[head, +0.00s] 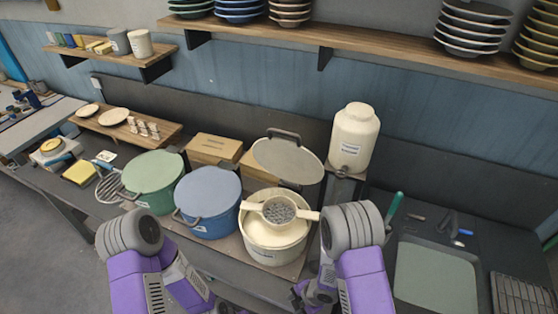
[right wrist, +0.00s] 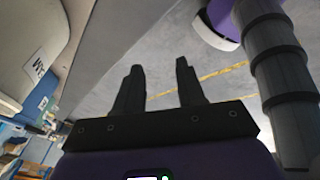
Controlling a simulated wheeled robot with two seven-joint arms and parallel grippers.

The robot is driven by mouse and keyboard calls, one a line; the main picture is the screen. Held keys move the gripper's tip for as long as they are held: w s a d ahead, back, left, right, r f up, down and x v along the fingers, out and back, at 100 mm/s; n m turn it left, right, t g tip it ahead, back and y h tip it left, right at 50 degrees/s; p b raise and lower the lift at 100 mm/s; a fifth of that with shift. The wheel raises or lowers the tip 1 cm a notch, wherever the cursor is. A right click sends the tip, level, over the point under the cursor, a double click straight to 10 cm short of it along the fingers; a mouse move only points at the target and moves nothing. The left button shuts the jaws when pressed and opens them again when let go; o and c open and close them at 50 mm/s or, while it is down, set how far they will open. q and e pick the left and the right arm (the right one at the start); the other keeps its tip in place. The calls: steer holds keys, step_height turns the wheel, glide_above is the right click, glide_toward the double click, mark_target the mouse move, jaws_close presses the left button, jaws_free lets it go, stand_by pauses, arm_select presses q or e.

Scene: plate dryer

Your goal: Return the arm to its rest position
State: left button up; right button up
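My right arm comes in from the lower right of the head view, bent down at the front of the counter. My right gripper (right wrist: 160,66) shows in the right wrist view with its two dark fingers apart and nothing between them; it points out over the grey floor. In the head view this gripper (head: 308,294) is small and dark, below the cream pot. My left arm is bent down at the lower left. Only a dark bit of my left gripper (head: 224,308) shows at the bottom edge, so its fingers cannot be made out.
A green pot (head: 152,178), a blue pot (head: 208,198) and a cream pot (head: 272,246) with a strainer (head: 279,210) across it stand close behind my arms. A cream dispenser (head: 354,138) stands behind. A sink (head: 436,278) lies right. Open floor (head: 40,250) is at left.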

steer(key=s+d+f+m, duration=0.15)
steer(key=s+m, duration=0.25)
steer(key=m, duration=1)
steer(key=s+d+m, duration=0.3)
steer(key=s+m, duration=0.1)
steer(key=m, duration=1)
step_height(320, 180, down, 19)
steer(key=n+b, duration=0.1)
steer(key=b, duration=1.8)
steer(key=shift+r, duration=0.15)
steer(key=shift+s+a, duration=0.1)
